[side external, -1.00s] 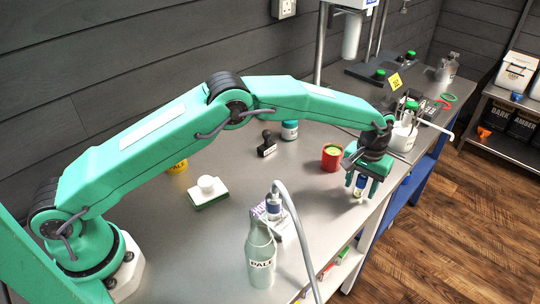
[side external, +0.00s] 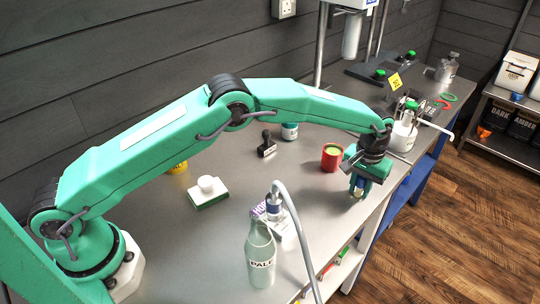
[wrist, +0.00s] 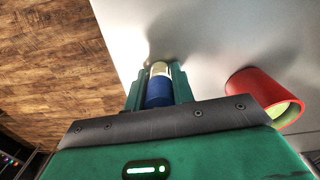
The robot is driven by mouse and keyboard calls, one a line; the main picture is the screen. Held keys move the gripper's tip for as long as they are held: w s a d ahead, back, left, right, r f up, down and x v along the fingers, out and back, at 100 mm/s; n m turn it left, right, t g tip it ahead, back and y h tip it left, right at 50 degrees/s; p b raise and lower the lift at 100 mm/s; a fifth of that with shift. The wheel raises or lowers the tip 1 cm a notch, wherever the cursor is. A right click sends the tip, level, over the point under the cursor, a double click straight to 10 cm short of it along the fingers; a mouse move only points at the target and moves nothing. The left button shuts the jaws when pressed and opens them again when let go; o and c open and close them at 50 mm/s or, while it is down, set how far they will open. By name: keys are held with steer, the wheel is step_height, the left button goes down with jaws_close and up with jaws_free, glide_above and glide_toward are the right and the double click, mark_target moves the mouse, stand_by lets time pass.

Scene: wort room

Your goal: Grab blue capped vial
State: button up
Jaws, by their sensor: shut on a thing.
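The blue capped vial (wrist: 159,93) is between the two green fingers of my gripper (wrist: 158,82) in the wrist view, its blue cap towards the palm and its pale glass end farther out. In the side external view my gripper (side external: 358,186) points down near the front edge of the bench. It is shut on the vial (side external: 358,192), of which only a small low part shows between the fingers. I cannot tell whether the vial's bottom touches the bench.
A red cup (side external: 331,158) with yellow-green inside stands just left of my gripper; it also shows in the wrist view (wrist: 262,97). A PALE bottle (side external: 260,255), a white block with green base (side external: 208,193) and a black stamp (side external: 267,145) stand farther left. A white pot (side external: 403,135) stands behind.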

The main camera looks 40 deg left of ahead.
steer(key=shift+r, duration=0.15)
steer(key=shift+r, duration=0.45)
step_height(320, 180, up, 3)
steer(key=s+d+r, duration=0.6)
steer(key=s+r, duration=0.1)
steer(key=s, duration=0.2)
steer(key=shift+s+d, duration=0.3)
steer(key=shift+d, duration=0.05)
